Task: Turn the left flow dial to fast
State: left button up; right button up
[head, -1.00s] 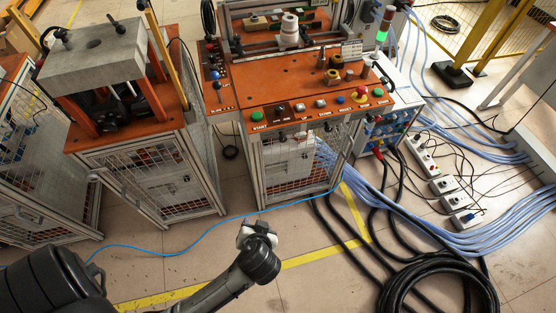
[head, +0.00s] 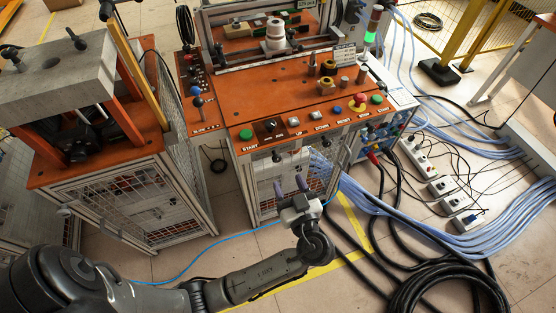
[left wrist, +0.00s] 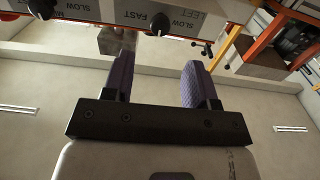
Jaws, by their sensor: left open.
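The left flow dial (left wrist: 160,23) is a small black knob on the grey front strip, close to a "LEFT" label. In the left wrist view it has "FAST" printed on its left and "SLOW" on its right. My left gripper (left wrist: 157,75) is open and empty, its two purple fingers pointing toward the strip. The dial shows beyond the fingertips, roughly between them in the picture, and apart from them. In the head view the left gripper (head: 290,184) is in front of the orange-topped machine, below its front edge. The dial's pointer direction is unclear.
A second black knob (left wrist: 41,8) sits further left on the strip. The orange control panel (head: 320,120) above carries several coloured buttons. A wire-mesh cage (head: 262,190) lies behind the gripper. Black cables (head: 430,285) coil on the floor at right.

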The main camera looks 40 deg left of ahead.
aim_at(279, 160)
pick_arm(q)
jog(key=x, duration=0.8)
jog(key=shift+w+a+b, duration=0.1)
jog(key=shift+w+b, duration=0.05)
jog(key=shift+b, duration=0.2)
jog(key=c, duration=0.9)
jog(key=shift+r+m+p, duration=0.15)
jog(key=shift+m+p, duration=0.9)
jog(key=shift+m, duration=0.15)
jog(key=m+p, duration=0.2)
jog(key=m, duration=0.1)
jog(key=shift+m+p, duration=0.3)
jog(key=shift+p, duration=0.05)
jog(key=m+p, duration=0.3)
jog(key=m, duration=0.1)
jog(key=shift+w+m+p, duration=0.1)
jog(key=shift+m+p, duration=0.55)
jog(key=shift+m, duration=0.35)
